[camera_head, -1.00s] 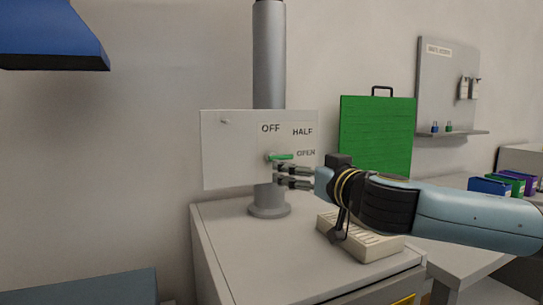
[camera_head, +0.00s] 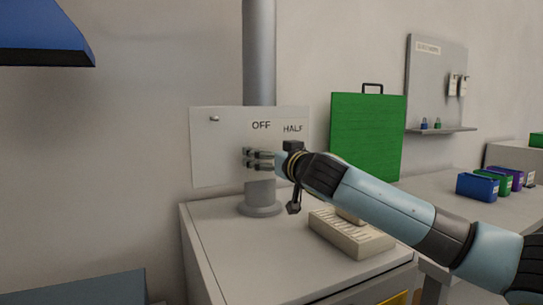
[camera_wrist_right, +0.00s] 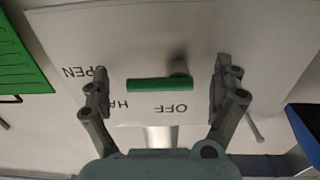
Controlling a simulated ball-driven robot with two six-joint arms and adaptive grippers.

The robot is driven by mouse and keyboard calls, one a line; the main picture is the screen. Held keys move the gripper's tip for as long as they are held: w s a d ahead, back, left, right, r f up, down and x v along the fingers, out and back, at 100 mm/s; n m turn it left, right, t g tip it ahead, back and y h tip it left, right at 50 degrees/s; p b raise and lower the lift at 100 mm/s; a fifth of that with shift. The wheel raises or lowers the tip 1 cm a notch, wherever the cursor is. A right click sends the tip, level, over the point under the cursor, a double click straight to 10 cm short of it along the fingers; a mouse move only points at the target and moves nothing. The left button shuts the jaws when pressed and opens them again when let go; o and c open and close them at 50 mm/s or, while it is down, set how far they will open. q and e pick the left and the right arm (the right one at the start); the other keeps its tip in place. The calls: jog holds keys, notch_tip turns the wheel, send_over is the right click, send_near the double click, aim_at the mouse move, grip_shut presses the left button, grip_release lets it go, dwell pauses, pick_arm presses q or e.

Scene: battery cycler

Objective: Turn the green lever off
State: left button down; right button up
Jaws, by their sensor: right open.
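The green lever (camera_wrist_right: 160,84) shows in the right wrist view, on a white panel (camera_wrist_right: 185,30) lettered OFF, HALF and OPEN, which appears upside down there. The lever lies level, its free end toward the OPEN side. My right gripper (camera_wrist_right: 165,85) is open, one finger on each side of the lever, with gaps to both. In the head view, the right gripper (camera_head: 248,158) is in front of the panel (camera_head: 215,150), below OFF. There it hides the lever and the OPEN label. My left gripper is not in view.
A grey pipe (camera_head: 259,50) rises behind the panel from a cabinet top (camera_head: 215,235). A beige slotted block (camera_head: 350,236) sits on the cabinet below my right arm. A green board (camera_head: 368,135) stands to the right. Blue, green and purple boxes (camera_head: 478,187) are farther right.

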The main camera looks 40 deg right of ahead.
jog(key=c, duration=1.2)
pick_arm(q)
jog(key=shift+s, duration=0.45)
